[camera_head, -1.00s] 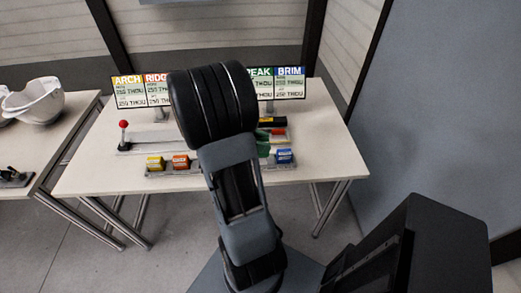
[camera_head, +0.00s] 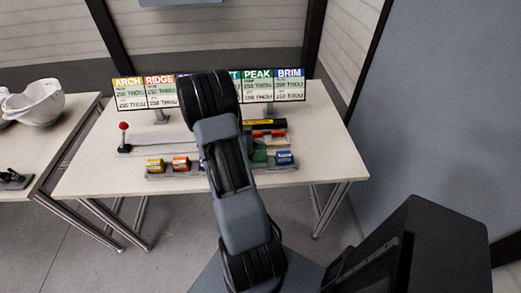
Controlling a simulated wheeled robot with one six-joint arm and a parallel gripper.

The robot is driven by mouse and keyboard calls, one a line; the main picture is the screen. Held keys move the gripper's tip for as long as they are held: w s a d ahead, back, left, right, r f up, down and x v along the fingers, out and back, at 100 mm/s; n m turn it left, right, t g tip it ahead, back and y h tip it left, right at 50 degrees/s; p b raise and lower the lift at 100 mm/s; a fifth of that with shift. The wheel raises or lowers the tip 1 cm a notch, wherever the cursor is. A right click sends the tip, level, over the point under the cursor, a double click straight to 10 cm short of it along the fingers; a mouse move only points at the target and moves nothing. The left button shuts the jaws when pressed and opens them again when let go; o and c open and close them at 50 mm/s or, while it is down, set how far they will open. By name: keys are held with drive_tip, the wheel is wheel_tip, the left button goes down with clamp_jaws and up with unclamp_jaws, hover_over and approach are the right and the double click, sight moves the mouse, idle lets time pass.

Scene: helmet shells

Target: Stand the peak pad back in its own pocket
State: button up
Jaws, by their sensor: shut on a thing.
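The green peak pad (camera_head: 259,152) shows just right of my arm, at the right part of the front pad rack (camera_head: 190,172), left of the blue pad (camera_head: 284,157). It looks taller than the blue pad; whether it is seated in a pocket or held above one I cannot tell. My arm covers the middle of the rack. My gripper is hidden behind my arm, so its jaws and their contact with the pad do not show.
A yellow pad (camera_head: 155,165) and an orange pad (camera_head: 181,163) stand in the rack. Behind are a red-knobbed lever (camera_head: 123,127), a black-and-orange bar (camera_head: 266,123) and label boards (camera_head: 257,87). White helmet shells (camera_head: 38,103) lie on the left table. The table's right side is clear.

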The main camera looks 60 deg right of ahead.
drive_tip(key=shift+f, duration=0.1)
drive_tip(key=shift+f+b, duration=0.4)
drive_tip(key=shift+f, duration=0.15)
drive_tip(key=o, duration=1)
drive_tip(key=shift+s+a+f, duration=0.1)
drive_tip(key=shift+f, duration=0.05)
